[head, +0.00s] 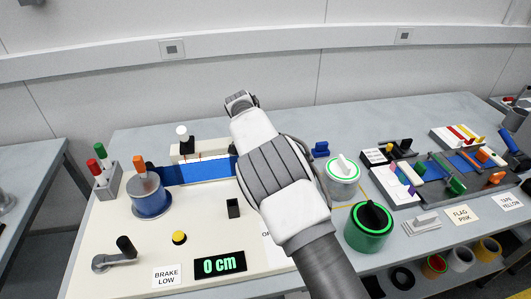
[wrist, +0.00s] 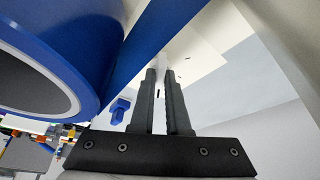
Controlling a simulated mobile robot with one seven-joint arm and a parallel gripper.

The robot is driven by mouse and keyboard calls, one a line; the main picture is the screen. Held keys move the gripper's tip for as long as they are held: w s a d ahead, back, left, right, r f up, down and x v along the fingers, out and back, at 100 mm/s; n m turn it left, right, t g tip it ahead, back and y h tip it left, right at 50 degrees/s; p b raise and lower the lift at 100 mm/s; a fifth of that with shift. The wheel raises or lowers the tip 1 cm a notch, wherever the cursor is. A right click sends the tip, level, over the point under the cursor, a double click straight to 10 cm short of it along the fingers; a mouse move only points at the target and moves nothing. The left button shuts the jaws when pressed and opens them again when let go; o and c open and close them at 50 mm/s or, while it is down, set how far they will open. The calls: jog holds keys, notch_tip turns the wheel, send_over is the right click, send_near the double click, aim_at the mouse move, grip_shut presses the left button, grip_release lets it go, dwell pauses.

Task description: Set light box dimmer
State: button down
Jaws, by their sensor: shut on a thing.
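My gripper (wrist: 163,72) shows in the wrist view, its two dark fingers close together on a small pale piece (wrist: 162,60) between the tips. What this piece belongs to is unclear. In the head view my arm hides the fingers. A pale box (head: 176,150) with a bright lit edge, likely the light box, stands at the back of the cream panel, partly behind a blue strip (head: 190,173). A white-topped knob (head: 182,130) stands upright on it. No part is clearly marked as the dimmer.
A blue roll (wrist: 50,65) fills the left of the wrist view, close beside the fingers. In the head view a blue spool (head: 150,204) with an orange handle, a crank (head: 114,255) and a yellow button (head: 179,237) are at left. Canisters and trays crowd the right.

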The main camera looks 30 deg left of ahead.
jog(key=shift+m, duration=0.5)
jog(key=c, duration=0.9)
grip_release()
jog(key=v, duration=1.7)
jog(key=shift+a+r+p, duration=0.25)
jog(key=shift+p, duration=0.1)
jog(key=shift+w, duration=0.15)
